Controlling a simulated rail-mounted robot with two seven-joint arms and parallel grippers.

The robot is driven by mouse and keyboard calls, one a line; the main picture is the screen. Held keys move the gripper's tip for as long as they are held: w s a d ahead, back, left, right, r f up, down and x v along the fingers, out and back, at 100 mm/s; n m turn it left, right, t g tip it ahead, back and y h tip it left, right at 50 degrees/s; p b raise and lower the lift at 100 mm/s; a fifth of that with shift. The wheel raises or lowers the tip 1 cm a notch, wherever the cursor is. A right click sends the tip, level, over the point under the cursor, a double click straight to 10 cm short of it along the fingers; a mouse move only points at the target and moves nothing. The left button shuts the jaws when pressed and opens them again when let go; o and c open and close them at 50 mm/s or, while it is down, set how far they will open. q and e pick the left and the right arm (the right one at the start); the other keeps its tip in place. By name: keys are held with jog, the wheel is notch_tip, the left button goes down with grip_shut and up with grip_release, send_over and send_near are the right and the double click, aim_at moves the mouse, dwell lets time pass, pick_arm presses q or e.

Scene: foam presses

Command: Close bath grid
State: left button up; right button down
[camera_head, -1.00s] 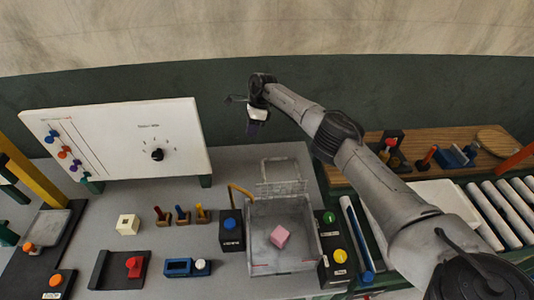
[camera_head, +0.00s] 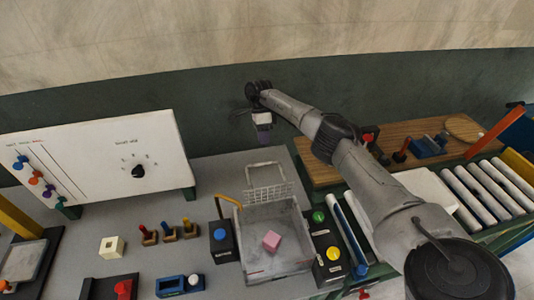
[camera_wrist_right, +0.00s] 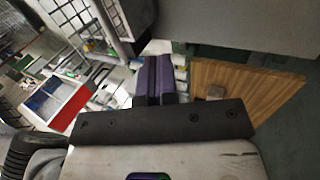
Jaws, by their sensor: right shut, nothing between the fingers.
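The bath (camera_head: 243,243) is a grey open tray on the table, with a pink cube (camera_head: 272,240) inside. Its wire grid (camera_head: 266,172) stands raised at the bath's back edge, tilted up, with a handle loop at its top. My right gripper (camera_head: 264,134) hangs above and behind the grid's top edge, apart from it in the picture. Its purple fingers (camera_wrist_right: 153,80) are together and empty in the wrist view. Dark wire bars show at the upper left of that view; I cannot tell whether they are the grid. My left gripper is not in view.
A blue-button box (camera_head: 222,241) with a yellow hook stands left of the bath. A box with green and yellow buttons (camera_head: 326,242) stands right of it. A white dial board (camera_head: 95,160) stands at left. A wooden board (camera_head: 320,171) and rollers (camera_head: 475,195) lie at right.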

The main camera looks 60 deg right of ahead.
jog(key=s+a+f+p, duration=0.2)
jog(key=s+a, duration=0.1)
jog(key=a, duration=0.1)
jog(key=shift+s+f+p, duration=0.25)
jog(key=shift+s+p, duration=0.05)
jog(key=shift+p, duration=0.05)
jog(key=shift+a, duration=0.1)
dwell(0.5)
